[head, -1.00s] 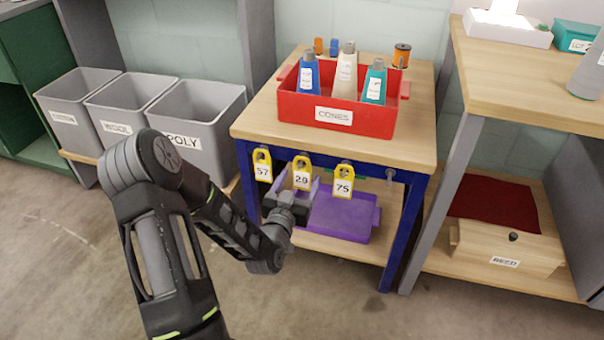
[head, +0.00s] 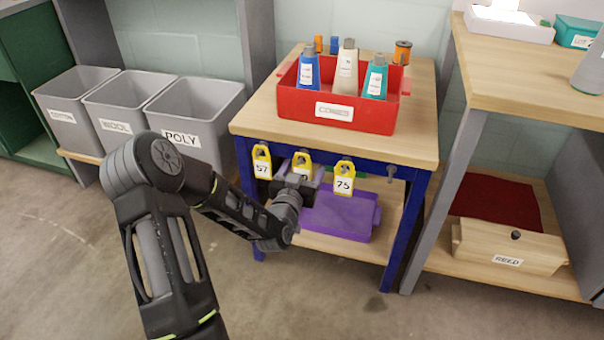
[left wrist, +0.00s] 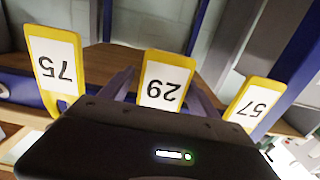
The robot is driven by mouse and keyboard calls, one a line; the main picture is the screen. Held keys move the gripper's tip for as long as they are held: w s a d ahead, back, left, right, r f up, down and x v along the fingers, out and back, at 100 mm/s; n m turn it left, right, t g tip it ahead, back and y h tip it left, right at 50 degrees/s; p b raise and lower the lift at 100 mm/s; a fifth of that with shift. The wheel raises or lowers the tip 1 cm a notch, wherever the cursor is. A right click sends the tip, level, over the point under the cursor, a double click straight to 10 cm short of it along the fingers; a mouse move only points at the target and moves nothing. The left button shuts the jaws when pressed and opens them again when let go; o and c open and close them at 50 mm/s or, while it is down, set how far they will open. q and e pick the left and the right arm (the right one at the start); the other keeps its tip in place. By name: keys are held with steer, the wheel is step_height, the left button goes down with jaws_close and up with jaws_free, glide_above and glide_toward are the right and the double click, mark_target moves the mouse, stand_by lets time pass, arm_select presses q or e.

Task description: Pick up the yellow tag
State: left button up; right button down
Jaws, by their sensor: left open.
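Three yellow tags hang in a row on the blue front rail of the small table. The 57 tag (head: 262,162) is on the left, the 29 tag (head: 302,162) in the middle and the 75 tag (head: 344,175) on the right. My left gripper (head: 300,178) is open in front of the 29 tag and hides its lower part in the head view. In the left wrist view the 29 tag (left wrist: 167,82) shows between the two spread fingers (left wrist: 160,95), with the 75 tag (left wrist: 54,68) and the 57 tag (left wrist: 253,104) outside them. Whether the fingers touch it cannot be told.
A red box (head: 335,112) with several cones stands on the table (head: 250,118). A purple tray (head: 340,215) lies on its lower shelf. Grey bins (head: 195,120) stand at left, and a wooden bench (head: 530,85) stands at right.

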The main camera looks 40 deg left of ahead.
stand_by(0.3)
arm_select(q)
steer(key=c, duration=1.4)
arm_select(e)
steer(key=shift+s, duration=0.1)
